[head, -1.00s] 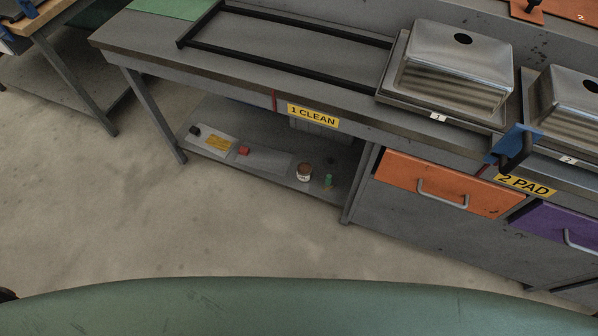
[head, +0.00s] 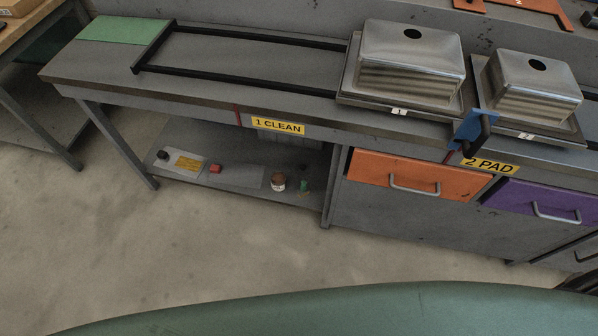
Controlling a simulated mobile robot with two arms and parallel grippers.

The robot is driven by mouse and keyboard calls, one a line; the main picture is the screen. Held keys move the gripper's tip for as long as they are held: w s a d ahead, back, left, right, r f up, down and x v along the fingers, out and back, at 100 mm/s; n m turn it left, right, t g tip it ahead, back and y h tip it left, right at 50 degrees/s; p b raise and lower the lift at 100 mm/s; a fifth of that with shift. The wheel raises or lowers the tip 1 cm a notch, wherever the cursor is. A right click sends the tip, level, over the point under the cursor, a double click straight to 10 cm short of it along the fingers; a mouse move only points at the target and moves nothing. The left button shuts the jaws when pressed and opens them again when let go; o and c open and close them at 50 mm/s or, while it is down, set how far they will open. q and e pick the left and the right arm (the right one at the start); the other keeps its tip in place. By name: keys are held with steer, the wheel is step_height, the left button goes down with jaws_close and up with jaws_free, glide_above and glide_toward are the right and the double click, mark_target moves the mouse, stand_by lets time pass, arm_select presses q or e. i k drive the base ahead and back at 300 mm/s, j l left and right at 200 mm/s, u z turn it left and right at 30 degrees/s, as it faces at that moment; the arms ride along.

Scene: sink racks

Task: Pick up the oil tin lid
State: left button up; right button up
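I cannot make out an oil tin lid for certain. On the low shelf (head: 235,197) under the bench, small items stand in a row. They are a dark round item (head: 162,155), a red block (head: 214,169), a white jar with a brown top (head: 278,182) and a small green item (head: 304,186). They are too small to tell more.
The bench (head: 100,62) carries a black rail frame (head: 250,82) and two upturned steel sinks (head: 410,65) (head: 530,85). An orange drawer (head: 420,176) and a purple drawer (head: 545,202) are below. The concrete floor (head: 150,240) in front is clear.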

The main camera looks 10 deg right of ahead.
mark_target(303, 170)
steer(key=i+j+z, duration=0.15)
steer(key=j, duration=0.25)
steer(key=i+j+z, duration=0.15)
steer(key=j, duration=0.25)
steer(key=i+j+z, duration=0.15)
steer(key=j, duration=0.25)
steer(key=i+j+z, duration=0.15)
steer(key=j, duration=0.25)
steer(key=j+z, duration=0.15)
steer(key=j, duration=0.3)
